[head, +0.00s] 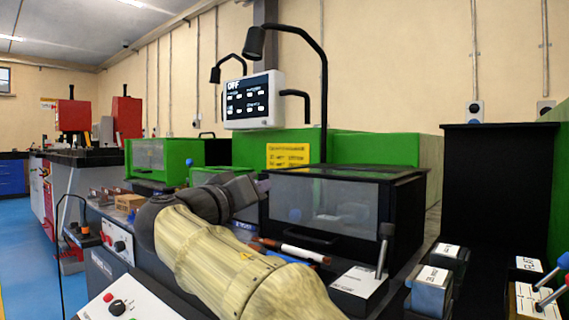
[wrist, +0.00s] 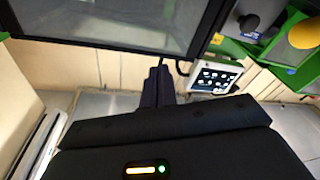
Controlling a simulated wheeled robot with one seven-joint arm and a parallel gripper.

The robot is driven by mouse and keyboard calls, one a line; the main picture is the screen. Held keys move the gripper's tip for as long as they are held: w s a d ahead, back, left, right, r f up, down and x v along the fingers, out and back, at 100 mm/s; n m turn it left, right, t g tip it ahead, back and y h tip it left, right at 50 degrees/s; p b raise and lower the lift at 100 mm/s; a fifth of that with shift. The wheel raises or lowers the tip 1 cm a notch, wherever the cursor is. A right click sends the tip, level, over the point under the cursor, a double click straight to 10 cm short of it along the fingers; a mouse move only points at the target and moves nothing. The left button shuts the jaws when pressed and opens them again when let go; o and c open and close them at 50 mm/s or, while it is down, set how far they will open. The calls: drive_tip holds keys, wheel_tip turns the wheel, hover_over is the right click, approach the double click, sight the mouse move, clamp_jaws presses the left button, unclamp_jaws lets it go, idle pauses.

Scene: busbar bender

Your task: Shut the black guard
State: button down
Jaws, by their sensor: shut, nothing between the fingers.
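The black guard (head: 392,181) is a black-framed box with a grey see-through front window, in the middle of the head view. Its window faces me and its front looks roughly upright; I cannot tell whether it is fully shut. In the wrist view, a dark-framed clear panel (wrist: 110,22), apparently the guard, fills the upper left. My gripper (head: 264,186) is at the guard's left side in the head view. Its fingers (wrist: 158,84) are together and empty, close to the panel's dark lower edge in the wrist view. I cannot tell whether they touch it.
A green machine with a clear guard (head: 165,156) stands to the left. A display reading OFF (head: 253,100) hangs behind. A lever on a white-topped box (head: 360,282) stands in front of the guard at right. A red-and-white marker-like tool (head: 305,253) lies before the guard.

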drive_tip(key=s+a+f, duration=0.1)
drive_tip(key=f, duration=0.1)
drive_tip(key=s+a+f+p, duration=0.1)
drive_tip(key=s+f, duration=0.1)
drive_tip(key=s+a+f, duration=0.1)
drive_tip(key=s+f, duration=0.1)
drive_tip(key=shift+a+f+p, duration=0.1)
drive_tip(key=shift+a+p, duration=0.05)
drive_tip(key=shift+p, duration=0.2)
drive_tip(key=shift+s+a+f, duration=0.2)
drive_tip(key=shift+s+f, duration=0.15)
drive_tip(key=shift+f, duration=0.15)
